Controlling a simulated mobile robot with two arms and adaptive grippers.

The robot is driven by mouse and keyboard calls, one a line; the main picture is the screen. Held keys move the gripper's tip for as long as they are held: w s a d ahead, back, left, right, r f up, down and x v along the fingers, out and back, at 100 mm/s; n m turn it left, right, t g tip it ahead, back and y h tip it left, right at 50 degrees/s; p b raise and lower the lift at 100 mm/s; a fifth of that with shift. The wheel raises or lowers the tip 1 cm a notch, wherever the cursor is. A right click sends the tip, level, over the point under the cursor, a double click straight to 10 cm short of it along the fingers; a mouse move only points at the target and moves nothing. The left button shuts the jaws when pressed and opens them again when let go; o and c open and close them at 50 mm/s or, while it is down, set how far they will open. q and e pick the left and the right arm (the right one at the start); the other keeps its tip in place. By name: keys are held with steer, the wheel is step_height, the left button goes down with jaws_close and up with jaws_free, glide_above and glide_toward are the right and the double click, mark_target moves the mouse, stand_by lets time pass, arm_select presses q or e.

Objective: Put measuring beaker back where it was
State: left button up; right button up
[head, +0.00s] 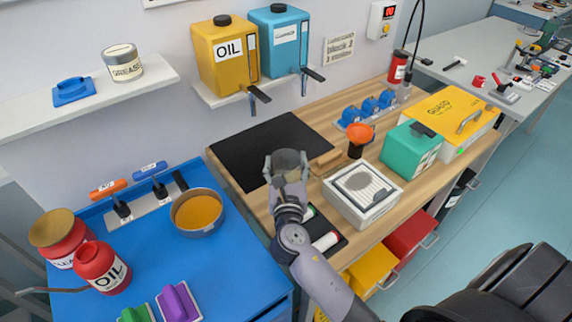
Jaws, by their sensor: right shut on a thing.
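My right gripper (287,172) is shut on a grey, see-through round vessel, which looks like the measuring beaker (290,159). The gripper and beaker show in front of the black mat (262,142) on the wooden worktop; I cannot tell whether the beaker touches it. The gripper fingers hide part of the beaker's sides. My left gripper is not in view.
An orange funnel (360,134), a white box with a round grille (362,192) and a green canister (410,148) stand to the right. A pan (197,212) and oil can (102,268) stand on the blue bench (232,262). The mat's left part is clear.

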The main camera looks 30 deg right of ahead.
steer(key=shift+f, duration=0.15)
steer(key=o, duration=1.8)
steer(key=shift+r, duration=0.25)
steer(key=shift+s+a+f, duration=0.2)
steer(key=shift+s, duration=0.1)
steer(key=b+v, duration=0.2)
steer(key=v, duration=0.8)
steer(key=shift+s+a+r, duration=0.1)
steer(key=shift+s+a, duration=0.05)
steer(key=shift+s, duration=0.15)
steer(key=shift+s+a+r, duration=0.1)
steer(key=shift+s+a, duration=0.05)
steer(key=shift+s, duration=0.2)
